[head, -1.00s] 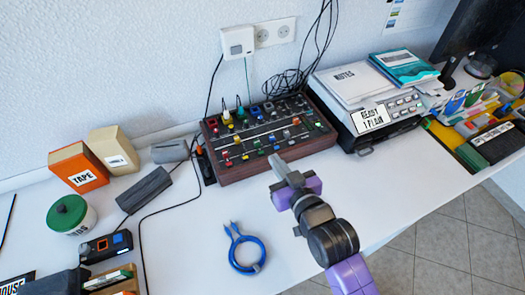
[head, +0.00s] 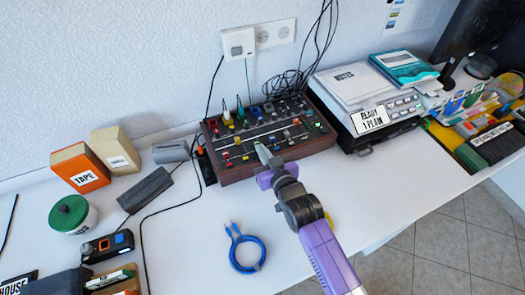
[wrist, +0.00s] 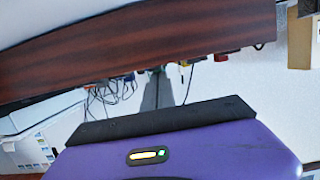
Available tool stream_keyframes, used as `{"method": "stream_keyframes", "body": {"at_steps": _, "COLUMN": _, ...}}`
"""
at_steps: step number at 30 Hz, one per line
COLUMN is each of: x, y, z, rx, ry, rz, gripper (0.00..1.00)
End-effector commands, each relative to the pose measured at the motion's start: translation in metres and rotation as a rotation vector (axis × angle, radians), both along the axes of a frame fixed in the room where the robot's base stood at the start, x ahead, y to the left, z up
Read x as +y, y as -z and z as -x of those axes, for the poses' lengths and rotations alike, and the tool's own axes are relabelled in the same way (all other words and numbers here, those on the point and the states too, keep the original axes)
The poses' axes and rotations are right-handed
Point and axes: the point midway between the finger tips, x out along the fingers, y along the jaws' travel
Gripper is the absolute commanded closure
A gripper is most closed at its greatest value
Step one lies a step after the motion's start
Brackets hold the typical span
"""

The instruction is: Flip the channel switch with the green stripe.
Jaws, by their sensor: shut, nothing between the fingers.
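The mixer console (head: 232,174) has a dark red wooden frame and stands against the wall. Its sloped black panel carries rows of small coloured knobs and switches. Individual stripes are too small to read, so I cannot tell which switch has the green stripe. My gripper (head: 262,150) is shut and empty, its grey fingertips at the front edge of the panel near its middle. I cannot tell whether they touch it. My fingers hide part of the lower row. In the wrist view the console's wooden side (wrist: 130,58) crosses the top, with my shut gripper (wrist: 157,88) below it.
A printer (head: 375,110) stands right of the console. At left are an orange tape box (head: 82,172), a tan box (head: 115,150) and a green-lidded tin (head: 72,214). A coiled blue cable (head: 247,252) lies in front on the white table. Black cables run beside the console.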

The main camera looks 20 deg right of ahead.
Motion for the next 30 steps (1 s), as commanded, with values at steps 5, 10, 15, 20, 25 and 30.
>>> {"method": "stream_keyframes", "body": {"at_steps": 5, "x": 0.000, "y": 0.001, "z": 0.000, "rx": 0.000, "ry": 0.000, "rz": 0.000, "gripper": 1.00}}
{"method": "stream_keyframes", "body": {"at_steps": 10, "x": 0.000, "y": 0.003, "z": 0.000, "rx": 0.000, "ry": -0.001, "rz": 0.000, "gripper": 1.00}}
{"method": "stream_keyframes", "body": {"at_steps": 15, "x": 0.000, "y": 0.005, "z": -0.001, "rx": 0.001, "ry": -0.001, "rz": 0.000, "gripper": 1.00}}
{"method": "stream_keyframes", "body": {"at_steps": 20, "x": 0.000, "y": 0.004, "z": -0.001, "rx": 0.002, "ry": -0.001, "rz": 0.000, "gripper": 1.00}}
{"method": "stream_keyframes", "body": {"at_steps": 25, "x": 0.000, "y": -0.014, "z": -0.008, "rx": -0.001, "ry": -0.001, "rz": 0.000, "gripper": 1.00}}
{"method": "stream_keyframes", "body": {"at_steps": 30, "x": -0.001, "y": -0.048, "z": -0.020, "rx": -0.005, "ry": -0.001, "rz": 0.000, "gripper": 1.00}}
